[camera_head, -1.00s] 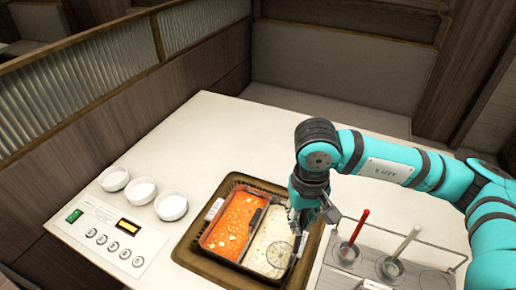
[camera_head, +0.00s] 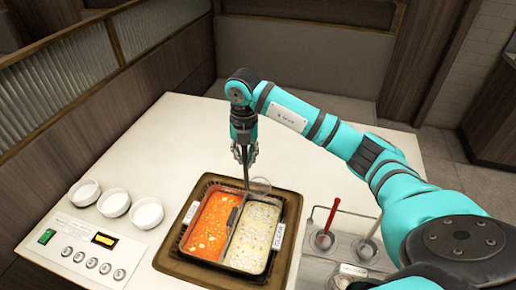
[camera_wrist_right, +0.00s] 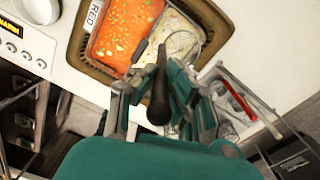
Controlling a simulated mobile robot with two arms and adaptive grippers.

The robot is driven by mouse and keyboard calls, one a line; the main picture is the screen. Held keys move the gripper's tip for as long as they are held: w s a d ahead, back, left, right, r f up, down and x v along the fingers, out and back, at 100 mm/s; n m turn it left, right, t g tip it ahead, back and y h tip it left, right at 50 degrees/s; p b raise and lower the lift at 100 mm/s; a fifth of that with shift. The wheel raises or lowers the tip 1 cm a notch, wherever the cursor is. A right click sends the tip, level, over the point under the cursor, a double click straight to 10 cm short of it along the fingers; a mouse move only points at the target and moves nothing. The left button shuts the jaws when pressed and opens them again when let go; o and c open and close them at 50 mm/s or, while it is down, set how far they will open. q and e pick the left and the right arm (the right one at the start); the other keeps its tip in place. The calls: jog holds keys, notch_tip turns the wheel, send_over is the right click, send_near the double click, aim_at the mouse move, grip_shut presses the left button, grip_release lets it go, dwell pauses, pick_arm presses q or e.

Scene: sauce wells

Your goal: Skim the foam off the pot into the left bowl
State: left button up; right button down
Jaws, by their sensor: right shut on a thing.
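The divided pot (camera_head: 226,268) has orange-red broth (camera_head: 208,226) in its left half and pale broth with whitish foam (camera_head: 252,240) in its right half. My right gripper (camera_head: 246,158) is shut on the dark handle of a skimmer (camera_head: 260,186), held steeply. Its round mesh is at the far end of the pale half; I cannot tell whether it touches the broth. In the right wrist view the handle (camera_wrist_right: 159,100) lies between the fingers. The left bowl (camera_head: 84,193) is white, leftmost of three on the counter. My left gripper is not in view.
Two more white bowls, the middle one (camera_head: 114,204) and the right one (camera_head: 146,213), stand beside it. A control panel (camera_head: 92,248) is in front of them. A holder with a red-handled ladle (camera_head: 328,222) stands right of the pot. The counter behind the pot is clear.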

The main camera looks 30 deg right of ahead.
jog(key=w+d+f+m, duration=0.25)
jog(key=d+m, duration=0.35)
jog(key=m, duration=1.1)
notch_tip(320, 180, down, 14)
jog(key=b, duration=0.8)
jog(key=shift+s+a+f, duration=0.15)
